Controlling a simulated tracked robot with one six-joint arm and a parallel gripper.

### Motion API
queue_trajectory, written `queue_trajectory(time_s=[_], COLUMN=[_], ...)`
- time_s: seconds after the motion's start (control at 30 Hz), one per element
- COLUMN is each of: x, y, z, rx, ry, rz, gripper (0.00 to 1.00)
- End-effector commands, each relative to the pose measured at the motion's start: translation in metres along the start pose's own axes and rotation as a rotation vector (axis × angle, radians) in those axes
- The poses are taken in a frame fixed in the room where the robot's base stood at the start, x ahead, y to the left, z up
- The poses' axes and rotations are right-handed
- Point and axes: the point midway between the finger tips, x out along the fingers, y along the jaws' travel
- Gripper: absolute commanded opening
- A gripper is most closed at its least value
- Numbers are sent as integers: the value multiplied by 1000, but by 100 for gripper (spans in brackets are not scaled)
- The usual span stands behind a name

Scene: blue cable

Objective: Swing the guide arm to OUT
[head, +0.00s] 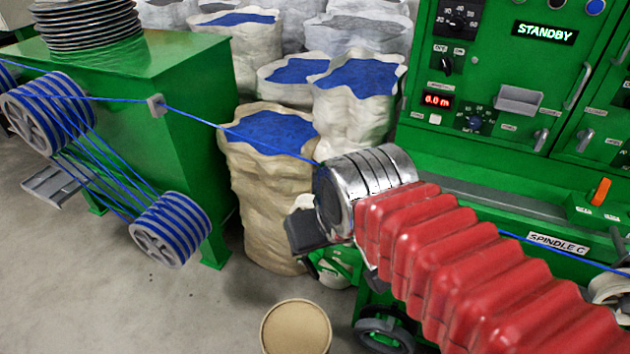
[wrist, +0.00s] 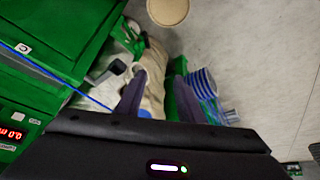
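A dark grey lever-like part (wrist: 105,72), with a pale piece beside it, shows by the green machine in the wrist view; it may be the guide arm, but I cannot tell for sure. A green bracket (head: 335,265) is low at the machine's left side, partly hidden by my arm. No OUT marking is legible. My gripper (wrist: 158,75) has two grey fingers standing apart with nothing seen between them but a sack and floor beyond. In the head view my gripper (head: 305,225) is a dark block beside the shiny wrist, its fingertips unclear.
The blue cable (head: 240,132) runs from the striped reels (head: 170,228) past my wrist to the Spindle C machine (head: 555,245). Its display (head: 545,32) reads STANDBY. Beige sacks (head: 265,190) stand behind my gripper. A round tub (head: 297,328) stands in front. Floor at left front is clear.

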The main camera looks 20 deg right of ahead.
Motion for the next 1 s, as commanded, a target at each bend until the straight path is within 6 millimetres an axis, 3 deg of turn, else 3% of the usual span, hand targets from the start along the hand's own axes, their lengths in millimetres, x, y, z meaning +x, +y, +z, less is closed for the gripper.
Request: queue_trajectory(time_s=[0.47,0.77,1.0], x=[28,64,102], y=[27,43,57], z=[-91,-148,-188], rx=[240,397,521], ry=[-60,-81,-89], rz=[103,179,242], gripper=[34,34,34])
